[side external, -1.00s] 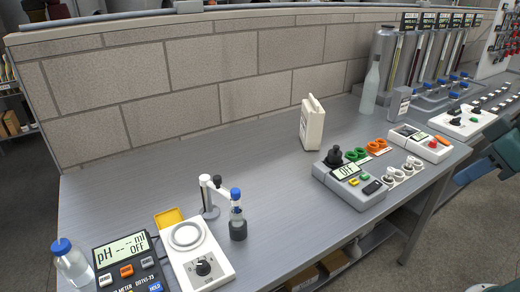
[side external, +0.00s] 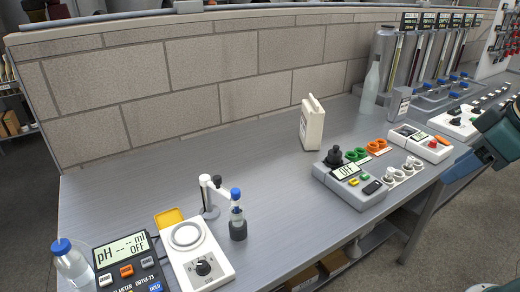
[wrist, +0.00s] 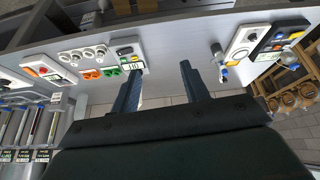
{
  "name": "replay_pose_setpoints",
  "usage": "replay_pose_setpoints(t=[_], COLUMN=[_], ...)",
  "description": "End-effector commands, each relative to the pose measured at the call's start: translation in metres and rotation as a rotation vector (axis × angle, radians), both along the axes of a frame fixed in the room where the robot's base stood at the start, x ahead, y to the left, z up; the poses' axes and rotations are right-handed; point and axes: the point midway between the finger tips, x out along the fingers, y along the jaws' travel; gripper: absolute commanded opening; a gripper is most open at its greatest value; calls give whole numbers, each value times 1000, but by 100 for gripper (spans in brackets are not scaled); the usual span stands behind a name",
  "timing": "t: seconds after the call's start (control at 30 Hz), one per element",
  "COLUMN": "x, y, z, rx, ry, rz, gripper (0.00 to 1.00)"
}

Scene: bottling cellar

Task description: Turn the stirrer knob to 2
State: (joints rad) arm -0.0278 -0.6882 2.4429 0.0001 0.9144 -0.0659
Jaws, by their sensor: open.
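The stirrer (side external: 185,257) is a white box with a round grey plate and a black knob (side external: 203,267) on its near end. The pointer and numbers are too small to read. The stirrer also shows in the wrist view (wrist: 238,40), right of my gripper (wrist: 159,88). In that view the two fingers are spread apart with nothing between them, above the bench. My gripper is clear of the knob. In the side view only part of my arm shows at the right edge; the fingertips cannot be made out.
A pH meter (side external: 128,266) stands left of the stirrer, with a blue-capped bottle (side external: 70,262) beyond. A blue-capped vial (side external: 237,217) and a small stand are just right of it. A grey device (side external: 350,187) and white jug (side external: 312,124) stand further right. The bench middle is clear.

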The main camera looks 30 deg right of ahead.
Motion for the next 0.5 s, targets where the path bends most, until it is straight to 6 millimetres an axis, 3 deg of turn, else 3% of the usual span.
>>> replay_pose_setpoints(t=[0.5], x=[96], y=[52], z=[35], rx=[-169], ry=[101], rz=[523], gripper=[46])
